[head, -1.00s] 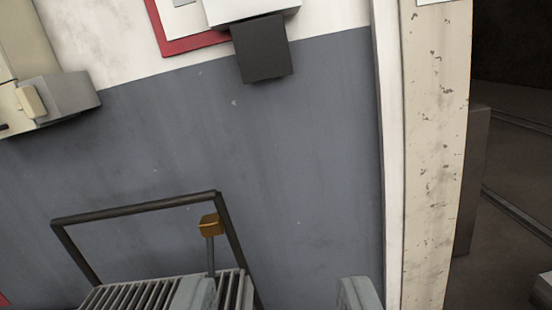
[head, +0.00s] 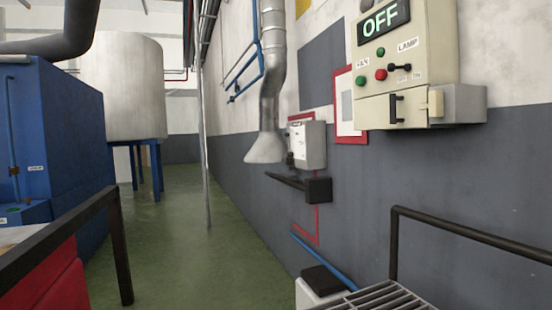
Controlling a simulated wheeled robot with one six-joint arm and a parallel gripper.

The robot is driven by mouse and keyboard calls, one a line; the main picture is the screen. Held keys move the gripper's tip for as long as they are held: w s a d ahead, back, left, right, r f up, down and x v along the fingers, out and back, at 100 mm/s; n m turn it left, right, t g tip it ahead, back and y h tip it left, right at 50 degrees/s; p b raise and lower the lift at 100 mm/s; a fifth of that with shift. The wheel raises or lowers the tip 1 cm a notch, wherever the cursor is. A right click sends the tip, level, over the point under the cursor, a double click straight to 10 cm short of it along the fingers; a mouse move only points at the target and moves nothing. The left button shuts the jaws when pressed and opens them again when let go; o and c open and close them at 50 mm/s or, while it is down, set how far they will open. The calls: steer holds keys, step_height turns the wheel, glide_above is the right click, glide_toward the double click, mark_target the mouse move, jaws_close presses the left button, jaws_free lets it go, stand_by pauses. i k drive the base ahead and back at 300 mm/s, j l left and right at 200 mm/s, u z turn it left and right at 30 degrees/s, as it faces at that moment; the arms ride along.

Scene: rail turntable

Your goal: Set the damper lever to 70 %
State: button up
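No damper lever with a percentage scale can be made out in the head view. A beige control panel (head: 408,75) on the right wall has a lit OFF display (head: 384,19), green and red buttons, a small black toggle (head: 399,68) and LAMP lettering. Below its buttons is a black handle (head: 396,108). A silver duct (head: 272,70) with a flared mouth comes down the wall. My gripper is out of view.
A slatted deck (head: 385,296) with a dark rail (head: 470,236) is at the lower right. Another dark rail (head: 119,245) and a red object (head: 52,292) are at the lower left. Blue machinery (head: 65,140) and a pale tank (head: 125,85) stand left. Green floor (head: 180,235) is clear between.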

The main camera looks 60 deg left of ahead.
mark_target(289, 160)
steer(key=u, duration=1.85)
steer(key=i+j+u, duration=0.15)
steer(key=i+j, duration=0.15)
steer(key=i, duration=0.15)
steer(key=i+j+u, duration=0.15)
steer(key=i, duration=0.3)
steer(key=i+j+u, duration=0.15)
steer(key=i, duration=0.3)
steer(key=j, duration=0.1)
